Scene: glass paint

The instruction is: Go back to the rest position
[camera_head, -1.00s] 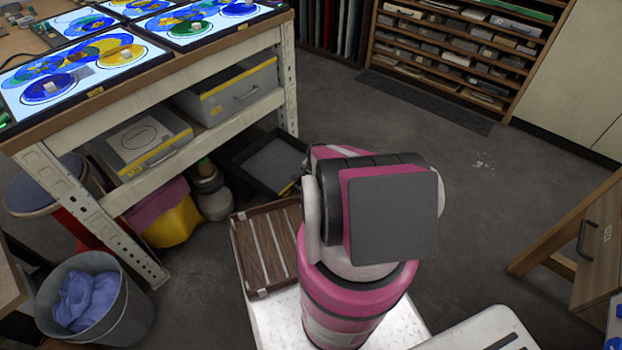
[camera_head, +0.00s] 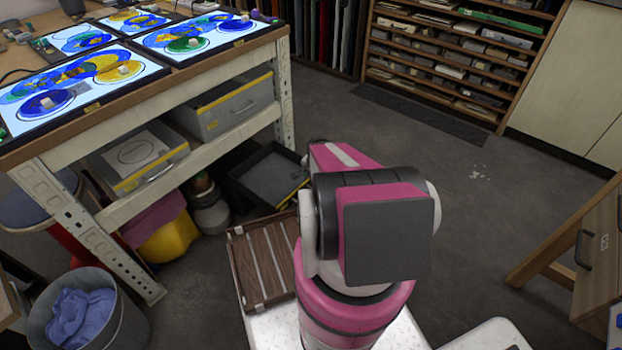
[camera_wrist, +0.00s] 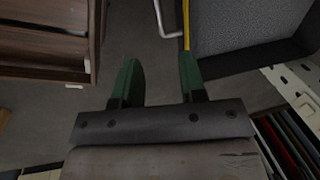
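My gripper (camera_wrist: 160,64) shows in the wrist view, with two green fingers apart and nothing between them. Bare grey floor shows in the gap. In the head view my folded pink and white arm stands at the lower middle, clear of the workbench. The gripper itself is hidden there behind the arm.
A workbench (camera_head: 150,94) with lit glass-paint panels (camera_head: 190,38) is on the left. A black tray (camera_head: 292,195) lies on the floor beside it. A bucket with blue cloth (camera_head: 82,315) is lower left. A wooden desk (camera_head: 590,235) is right. Open floor (camera_head: 450,215) lies between.

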